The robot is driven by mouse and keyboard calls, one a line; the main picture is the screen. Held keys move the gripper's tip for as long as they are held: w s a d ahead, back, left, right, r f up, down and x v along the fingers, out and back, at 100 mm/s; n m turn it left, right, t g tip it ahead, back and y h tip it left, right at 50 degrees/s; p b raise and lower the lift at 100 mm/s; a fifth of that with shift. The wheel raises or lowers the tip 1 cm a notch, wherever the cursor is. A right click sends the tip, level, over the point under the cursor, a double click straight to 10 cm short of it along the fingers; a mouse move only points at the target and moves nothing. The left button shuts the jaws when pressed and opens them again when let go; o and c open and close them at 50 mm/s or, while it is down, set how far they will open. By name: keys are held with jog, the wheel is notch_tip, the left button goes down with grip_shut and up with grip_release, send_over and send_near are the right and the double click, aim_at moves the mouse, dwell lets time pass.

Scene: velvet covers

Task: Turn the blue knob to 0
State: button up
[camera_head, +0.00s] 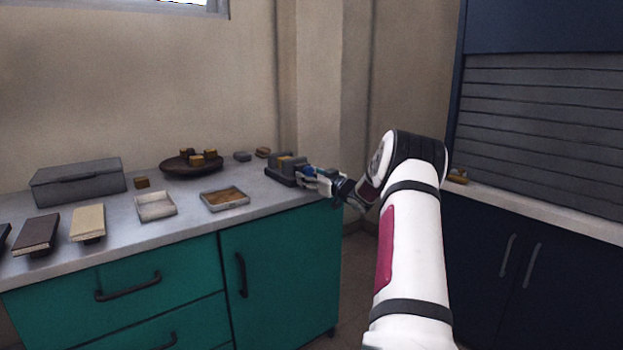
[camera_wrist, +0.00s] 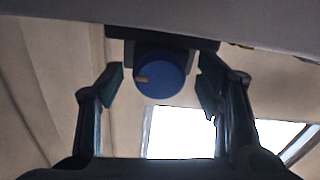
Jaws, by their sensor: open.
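The blue knob (camera_wrist: 158,80) is in the upper middle of the wrist view, on a dark housing (camera_wrist: 190,42). A pale pointer mark shows on the left part of its face. No scale or 0 mark can be read. My gripper (camera_wrist: 160,85) is open, with one finger on each side of the knob and visible gaps between. In the head view the knob (camera_head: 309,171) is a small blue spot on the grey device (camera_head: 284,166) at the counter's right end, and my gripper (camera_head: 318,180) is right in front of it.
On the grey counter (camera_head: 270,203) stand a grey box (camera_head: 78,183), a dark round dish (camera_head: 180,167) with small blocks, a white tray (camera_head: 155,206) and a brown-filled tray (camera_head: 224,199). A wall rises close behind the device.

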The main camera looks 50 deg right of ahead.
jog(key=shift+c, duration=0.3)
jog(key=c, duration=1.1)
jog(key=shift+n, duration=0.5)
jog(key=n+b, duration=0.2)
jog(key=n, duration=0.1)
jog(key=shift+w, duration=0.1)
jog(key=n+b, duration=0.4)
jog(key=n, duration=0.1)
jog(key=shift+d+n, duration=0.1)
jog(key=shift+n, duration=0.2)
jog(key=n+b, duration=0.3)
jog(key=n, duration=0.1)
jog(key=n+b, duration=0.2)
jog(key=n, duration=0.2)
jog(key=shift+r, duration=0.15)
jog(key=shift+n, duration=0.5)
